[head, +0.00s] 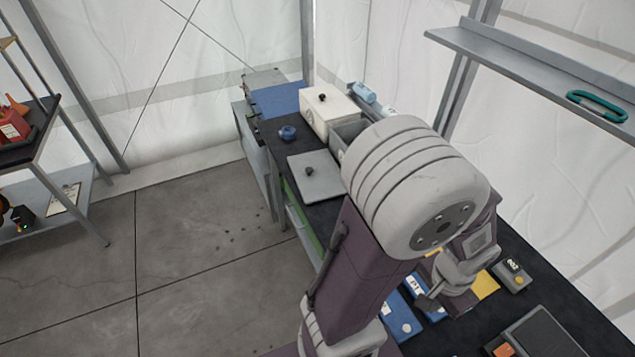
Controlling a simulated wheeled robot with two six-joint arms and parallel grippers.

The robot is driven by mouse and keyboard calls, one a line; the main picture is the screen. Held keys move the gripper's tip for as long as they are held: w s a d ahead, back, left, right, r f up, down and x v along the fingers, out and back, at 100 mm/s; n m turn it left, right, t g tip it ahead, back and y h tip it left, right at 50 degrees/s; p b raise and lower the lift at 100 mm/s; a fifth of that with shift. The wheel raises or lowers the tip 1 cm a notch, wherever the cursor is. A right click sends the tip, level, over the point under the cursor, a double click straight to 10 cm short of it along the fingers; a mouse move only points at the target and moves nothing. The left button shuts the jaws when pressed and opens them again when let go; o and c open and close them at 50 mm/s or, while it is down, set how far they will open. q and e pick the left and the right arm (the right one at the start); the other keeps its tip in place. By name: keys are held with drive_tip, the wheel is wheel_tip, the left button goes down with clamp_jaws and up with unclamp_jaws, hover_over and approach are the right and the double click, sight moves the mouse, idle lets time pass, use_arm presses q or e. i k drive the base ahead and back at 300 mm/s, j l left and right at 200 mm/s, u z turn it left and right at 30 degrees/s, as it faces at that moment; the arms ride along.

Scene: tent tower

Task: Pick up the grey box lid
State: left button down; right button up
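The grey box lid (325,185) is a flat square plate with a dark round knob. It lies flat on the dark bench top near its front edge. A grey box (340,147), partly hidden behind my arm, stands just behind and right of the lid. One arm of mine, which I take to be the right, rises from the bottom and bends down over the bench. Its gripper (436,296) is low over the bench, well to the right of and apart from the lid. Its fingers are too small and covered to tell their opening. My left gripper is not in view.
A white box (330,112) with a dark knob stands behind the lid. A blue roll (288,132) lies left of it. Blue items (407,321) and a yellow sheet (485,284) lie near my gripper. A shelf (530,65) hangs at right.

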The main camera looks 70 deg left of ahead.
sight(316, 173)
drive_tip(key=u, duration=2.4)
